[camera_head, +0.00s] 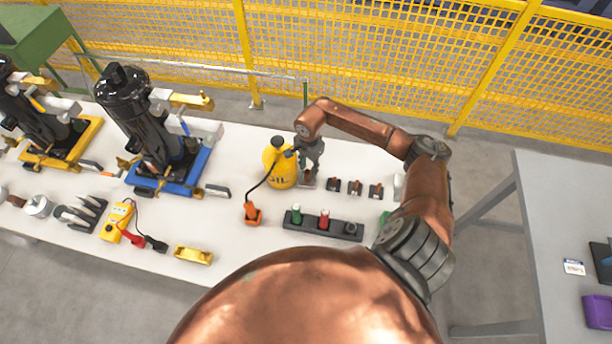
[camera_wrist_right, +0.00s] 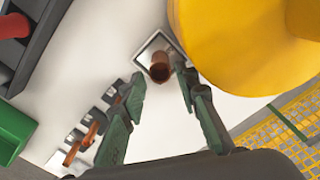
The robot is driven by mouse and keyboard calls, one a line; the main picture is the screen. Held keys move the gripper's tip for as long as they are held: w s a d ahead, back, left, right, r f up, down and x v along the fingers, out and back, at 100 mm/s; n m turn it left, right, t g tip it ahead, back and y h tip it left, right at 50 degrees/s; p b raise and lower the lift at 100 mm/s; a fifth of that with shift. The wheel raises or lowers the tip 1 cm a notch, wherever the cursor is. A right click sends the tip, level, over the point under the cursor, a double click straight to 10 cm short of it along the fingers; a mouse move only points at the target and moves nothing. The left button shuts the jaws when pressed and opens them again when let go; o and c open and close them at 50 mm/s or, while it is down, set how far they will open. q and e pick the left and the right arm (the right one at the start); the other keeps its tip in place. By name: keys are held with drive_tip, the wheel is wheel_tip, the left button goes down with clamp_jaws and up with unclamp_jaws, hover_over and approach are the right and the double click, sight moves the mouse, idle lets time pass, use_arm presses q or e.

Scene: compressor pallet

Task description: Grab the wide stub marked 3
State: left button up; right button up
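A wide copper stub (camera_wrist_right: 159,68) stands on a square plate in the right wrist view. In the head view it shows only partly, under my right gripper (camera_head: 310,160). In the wrist view my right gripper (camera_wrist_right: 160,82) is open, with its two green fingertips on either side of the stub's near edge. I cannot tell whether they touch it. No number on the stub can be read. Several smaller stubs on dark plates (camera_head: 354,187) stand in a row to its right. My left gripper is not in view.
A yellow oil can (camera_head: 280,168) stands close beside my right gripper. A dark rack (camera_head: 300,226) with green and red items lies nearer. Black compressors (camera_head: 130,105) stand at the left. A yellow mesh fence (camera_head: 370,50) runs behind the white table.

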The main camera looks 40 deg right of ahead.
sight(308, 177)
drive_tip(key=f, duration=0.4)
drive_tip(key=shift+w+a, duration=0.15)
drive_tip(key=shift+a, duration=0.2)
drive_tip(key=shift+d+f, duration=0.1)
drive_tip(key=shift+f, duration=0.4)
drive_tip(key=shift+c, duration=0.3)
drive_tip(key=c, duration=0.3)
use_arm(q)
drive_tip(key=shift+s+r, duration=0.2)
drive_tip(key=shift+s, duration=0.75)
use_arm(e)
clamp_jaws()
